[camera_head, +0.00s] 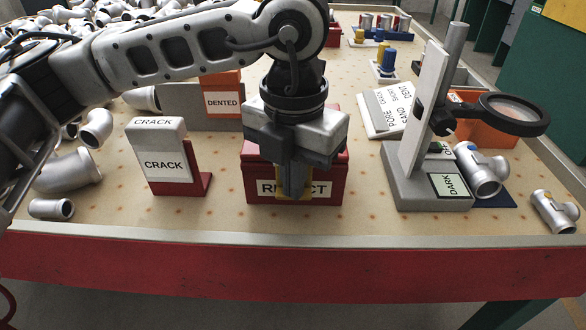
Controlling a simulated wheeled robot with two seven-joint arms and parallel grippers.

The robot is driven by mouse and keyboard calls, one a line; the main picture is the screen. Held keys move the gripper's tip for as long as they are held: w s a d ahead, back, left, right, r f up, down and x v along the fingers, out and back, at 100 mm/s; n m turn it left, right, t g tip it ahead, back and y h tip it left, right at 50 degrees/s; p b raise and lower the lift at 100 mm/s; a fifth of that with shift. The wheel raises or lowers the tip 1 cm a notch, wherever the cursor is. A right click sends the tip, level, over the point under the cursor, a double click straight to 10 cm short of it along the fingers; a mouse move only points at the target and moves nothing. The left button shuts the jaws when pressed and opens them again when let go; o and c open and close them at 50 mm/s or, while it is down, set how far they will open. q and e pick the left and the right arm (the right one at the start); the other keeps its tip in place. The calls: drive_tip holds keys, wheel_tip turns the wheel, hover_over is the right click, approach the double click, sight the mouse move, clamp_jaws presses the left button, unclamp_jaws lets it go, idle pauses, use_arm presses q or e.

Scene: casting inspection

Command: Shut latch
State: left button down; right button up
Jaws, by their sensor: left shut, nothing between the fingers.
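A red box with a white label, partly covered but reading like REJECT (325,188), stands near the table's front edge. A small yellow piece (280,190), which looks like the latch, shows low on its front. My left gripper (294,190) points down in front of the box, shut and empty, with its fingertips over the yellow piece. I cannot tell whether they touch it. The gripper body hides the middle of the box and most of the latch, so its position is unclear. My right gripper is not in view.
Left of the box stands a CRACK sign (164,166) on a red base, with grey pipe fittings (67,172) beyond. Right is a magnifier stand (425,190) with a fitting beside it. A DENTED bin (222,104) is behind. The front table strip is clear.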

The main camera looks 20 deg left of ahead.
use_arm(q)
drive_tip(key=shift+s+d, duration=0.2)
drive_tip(key=shift+s, duration=0.35)
drive_tip(key=shift+s+d, duration=0.15)
drive_tip(key=shift+s, duration=0.4)
drive_tip(key=shift+s+d+r, duration=0.1)
drive_tip(key=shift+s, duration=0.2)
drive_tip(key=shift+r, duration=0.1)
wheel_tip(320, 180, up, 8)
drive_tip(key=p, duration=0.4)
